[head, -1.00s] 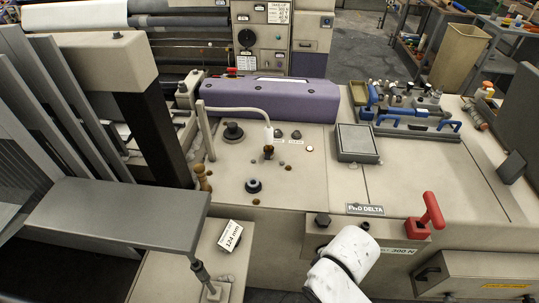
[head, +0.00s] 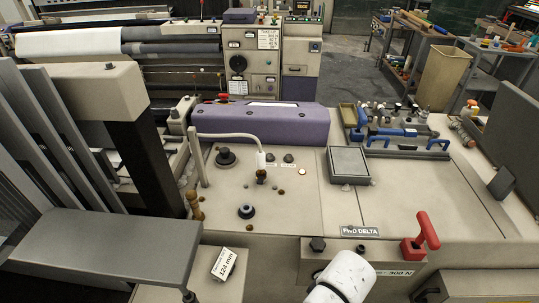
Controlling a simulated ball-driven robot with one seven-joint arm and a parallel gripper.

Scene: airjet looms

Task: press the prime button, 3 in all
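A pale machine deck carries small controls. Two dark round buttons (head: 270,157) (head: 289,158) sit side by side behind small white labels too small to read. A small pale round button with a reddish rim (head: 302,171) sits to their right and nearer. I cannot tell which one is the prime button. A brass-and-black fitting (head: 261,175) stands under the end of a white bent tube (head: 230,136). A white link of my arm shows at the bottom centre. My gripper is out of view.
A purple cover (head: 260,125) runs behind the controls. A red handle (head: 421,236) rises at the front right. Grey slats and a plate (head: 105,245) fill the left.

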